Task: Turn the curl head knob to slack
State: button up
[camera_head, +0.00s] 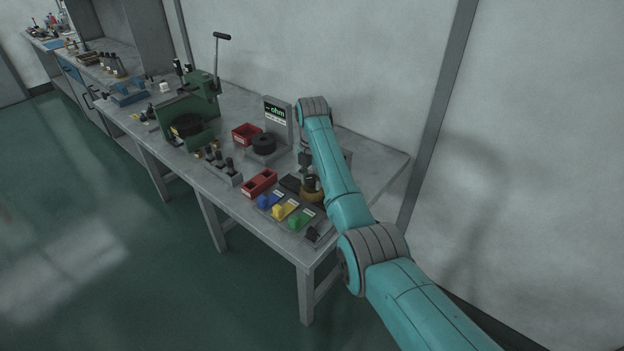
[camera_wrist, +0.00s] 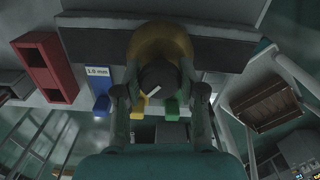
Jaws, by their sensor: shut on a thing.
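The curl head (camera_head: 311,193) is a brass-coloured round body on the bench's right part, and it also shows in the wrist view (camera_wrist: 160,38). Its dark knob (camera_wrist: 158,78) has a white pointer line, which slants in the wrist view. My gripper (camera_wrist: 160,92) has one finger on each side of the knob and is shut on it. In the head view my gripper (camera_head: 309,172) comes down from above, with my arm partly hiding that area. The words or marks for the knob's settings cannot be read.
The bench's right end (camera_head: 385,165) is clear.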

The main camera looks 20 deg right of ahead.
aim_at(312, 177)
jog(key=shift+n, duration=0.6)
jog(key=o, duration=1.1)
jog(key=shift+o, duration=0.2)
notch_tip(312, 177, up, 6)
jog(key=shift+r, duration=0.75)
